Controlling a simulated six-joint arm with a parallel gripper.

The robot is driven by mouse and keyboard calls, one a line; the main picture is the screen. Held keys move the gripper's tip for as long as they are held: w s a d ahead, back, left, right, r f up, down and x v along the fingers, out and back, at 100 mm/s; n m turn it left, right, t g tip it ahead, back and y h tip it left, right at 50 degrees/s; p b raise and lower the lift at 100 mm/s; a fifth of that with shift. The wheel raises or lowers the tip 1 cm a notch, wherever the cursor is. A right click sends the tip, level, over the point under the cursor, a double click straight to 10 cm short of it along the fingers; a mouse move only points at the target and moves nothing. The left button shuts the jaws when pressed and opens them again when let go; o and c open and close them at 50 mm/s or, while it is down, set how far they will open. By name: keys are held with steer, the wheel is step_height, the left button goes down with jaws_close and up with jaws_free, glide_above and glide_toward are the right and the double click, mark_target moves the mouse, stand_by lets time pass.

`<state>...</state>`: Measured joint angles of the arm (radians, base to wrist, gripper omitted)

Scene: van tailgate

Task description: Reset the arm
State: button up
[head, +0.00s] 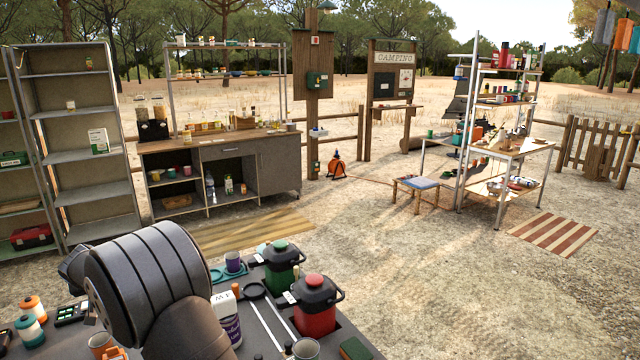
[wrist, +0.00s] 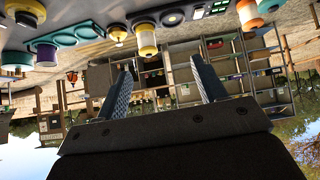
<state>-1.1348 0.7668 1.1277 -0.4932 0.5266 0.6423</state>
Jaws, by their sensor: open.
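My gripper (wrist: 160,76) shows in the wrist view with its two ribbed fingers spread apart. Nothing is between them; they point over the tailgate toward the shelves and kitchen bench beyond. The wrist view is upside down, with the tailgate (wrist: 78,14) along its top edge. In the head view, a thick dark link of my arm (head: 150,275) rises over the tailgate at lower left. My gripper itself is hidden or out of frame there.
Open gravel (head: 450,290) lies beyond at right.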

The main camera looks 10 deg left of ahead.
steer(key=s+a, duration=0.2)
steer(key=a, duration=0.5)
steer(key=s+a, duration=0.3)
steer(key=a, duration=0.4)
steer(key=shift+n, duration=0.4)
